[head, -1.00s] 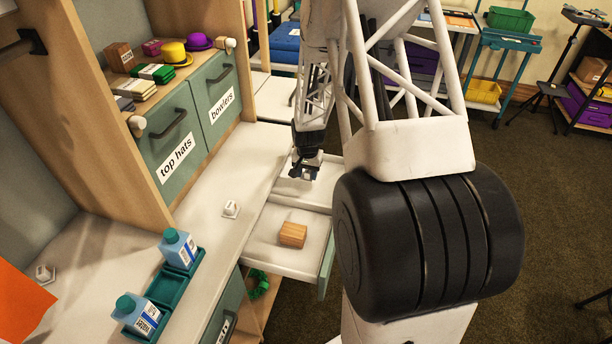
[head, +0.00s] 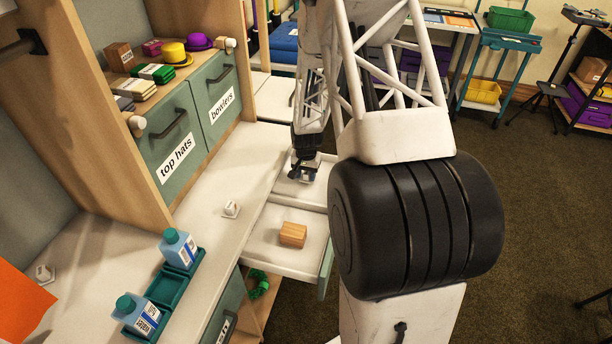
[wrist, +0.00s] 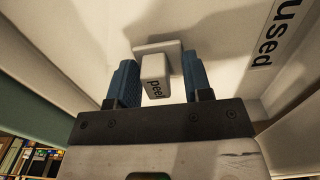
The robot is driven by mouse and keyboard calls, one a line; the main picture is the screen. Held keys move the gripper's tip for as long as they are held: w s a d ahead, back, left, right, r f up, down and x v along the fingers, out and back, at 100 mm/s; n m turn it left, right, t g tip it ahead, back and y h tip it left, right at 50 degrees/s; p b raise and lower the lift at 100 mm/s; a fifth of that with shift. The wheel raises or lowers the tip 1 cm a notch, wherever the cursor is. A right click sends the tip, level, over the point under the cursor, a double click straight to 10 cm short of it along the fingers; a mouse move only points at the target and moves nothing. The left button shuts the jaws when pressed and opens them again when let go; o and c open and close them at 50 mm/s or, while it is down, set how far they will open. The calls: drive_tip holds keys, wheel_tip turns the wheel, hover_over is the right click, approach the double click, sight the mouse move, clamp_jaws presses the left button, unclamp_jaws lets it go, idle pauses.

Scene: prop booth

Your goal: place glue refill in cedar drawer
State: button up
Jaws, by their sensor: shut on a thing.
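My gripper (head: 303,173) is over the farther of two open drawers in the head view. In the wrist view, its blue fingers (wrist: 158,72) are shut on a white piece marked "peel" (wrist: 153,78), with a wider square end beyond the fingers. No glue label is readable on it. The pale inside of the farther drawer (head: 288,188) lies below. A nearer open drawer (head: 262,256) holds a light wooden block (head: 293,234). Whether the held piece touches the drawer floor I cannot tell.
A similar small white piece (head: 231,209) sits on the counter, another (head: 45,274) farther left. Two blue bottles (head: 178,250) stand in a teal tray (head: 168,291). The wrist view shows a "used" label (wrist: 277,35). Shut drawers read "top hats" (head: 175,158) and "bowlers" (head: 221,106).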

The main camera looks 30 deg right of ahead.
drive_tip(key=shift+f, duration=0.35)
drive_tip(key=shift+f, duration=0.15)
drive_tip(key=o, duration=0.9)
wheel_tip(320, 180, up, 12)
idle(0.5)
idle(0.3)
